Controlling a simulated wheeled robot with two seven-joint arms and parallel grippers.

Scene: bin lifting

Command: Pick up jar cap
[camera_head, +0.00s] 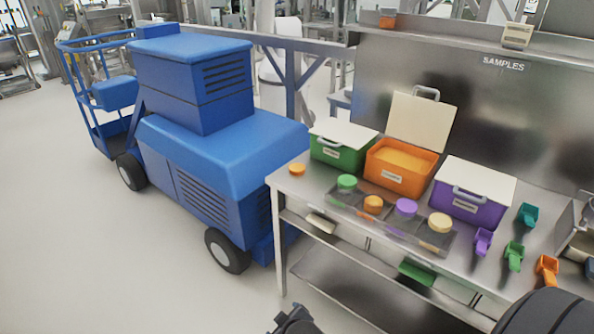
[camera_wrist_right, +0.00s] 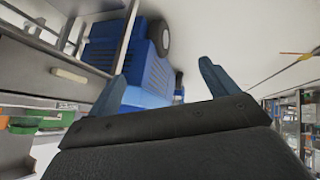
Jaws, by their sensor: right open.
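A small orange jar cap (camera_head: 297,169) lies by itself on the left corner of the steel table (camera_head: 325,185). A dark tray (camera_head: 392,228) to its right holds round jars with a green top (camera_head: 347,182), an orange top (camera_head: 373,203), a purple top (camera_head: 406,207) and a cream top (camera_head: 440,222). My right gripper (camera_wrist_right: 163,70) is open and empty in its wrist view, pointing toward the blue vehicle. A dark gripper part, seemingly the right one, shows at the bottom edge of the head view, below and apart from the cap. My left gripper is not identifiable.
Green (camera_head: 338,150), orange (camera_head: 395,170) and purple (camera_head: 468,200) bins stand behind the jars; the orange one is open. Several scoops (camera_head: 514,255) lie at right. A blue vehicle (camera_head: 205,180) stands left of the table. The floor in front is clear.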

